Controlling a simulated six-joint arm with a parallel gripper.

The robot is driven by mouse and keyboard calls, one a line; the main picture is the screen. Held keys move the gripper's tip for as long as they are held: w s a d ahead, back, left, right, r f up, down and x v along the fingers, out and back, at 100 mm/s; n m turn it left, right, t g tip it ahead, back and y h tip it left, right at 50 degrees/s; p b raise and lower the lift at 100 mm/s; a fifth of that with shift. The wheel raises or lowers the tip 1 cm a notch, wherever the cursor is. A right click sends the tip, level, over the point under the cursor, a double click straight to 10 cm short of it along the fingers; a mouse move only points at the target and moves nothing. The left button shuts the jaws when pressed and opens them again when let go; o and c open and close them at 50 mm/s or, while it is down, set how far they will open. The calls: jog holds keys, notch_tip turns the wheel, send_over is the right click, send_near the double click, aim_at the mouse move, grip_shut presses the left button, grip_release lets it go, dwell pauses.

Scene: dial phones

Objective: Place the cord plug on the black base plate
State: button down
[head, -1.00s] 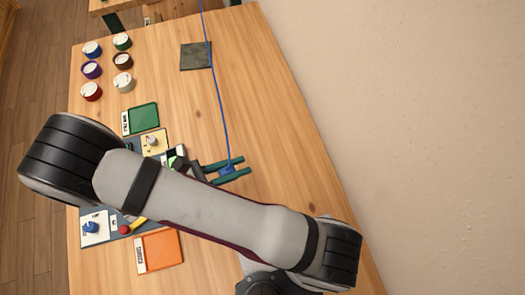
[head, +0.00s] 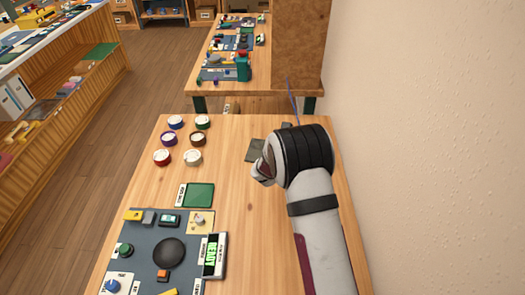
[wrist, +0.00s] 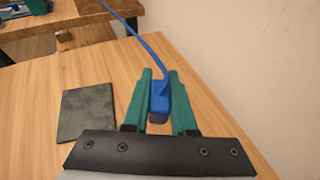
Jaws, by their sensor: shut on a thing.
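My gripper (wrist: 160,77) has two green fingers shut on the blue cord plug (wrist: 159,104) in the wrist view. A blue cord (wrist: 148,50) runs up from the plug toward the upper left. The black base plate (wrist: 86,113) lies flat on the wooden table, left of the gripper and plug. In the head view the dark plate (head: 254,152) is partly covered by my arm. There the gripper and plug are hidden behind my arm, and only a piece of blue cord (head: 292,100) shows above it. I cannot tell the plug's height above the table.
Several coloured round pots (head: 193,157) stand at the table's far left. A green pad (head: 199,195) and a dark blue board (head: 185,275) with small parts are nearer. A wall (head: 420,130) runs along the right. Another table (head: 220,92) stands beyond a gap.

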jog(key=shift+n+t+y, duration=0.3)
jog(key=shift+n+y, duration=0.3)
jog(key=shift+y, duration=0.1)
jog(key=w+a+f, duration=0.4)
jog(key=w, duration=0.1)
jog(key=w+a+f, duration=0.2)
jog(key=a, duration=0.1)
jog(key=shift+w+a, duration=0.1)
jog(key=shift+w, duration=0.05)
jog(key=shift+a+f, duration=0.1)
jog(key=shift+f, duration=1.8)
jog(key=c, duration=0.7)
grip_release()
jog(key=shift+f, duration=0.1)
jog(key=shift+c, duration=0.2)
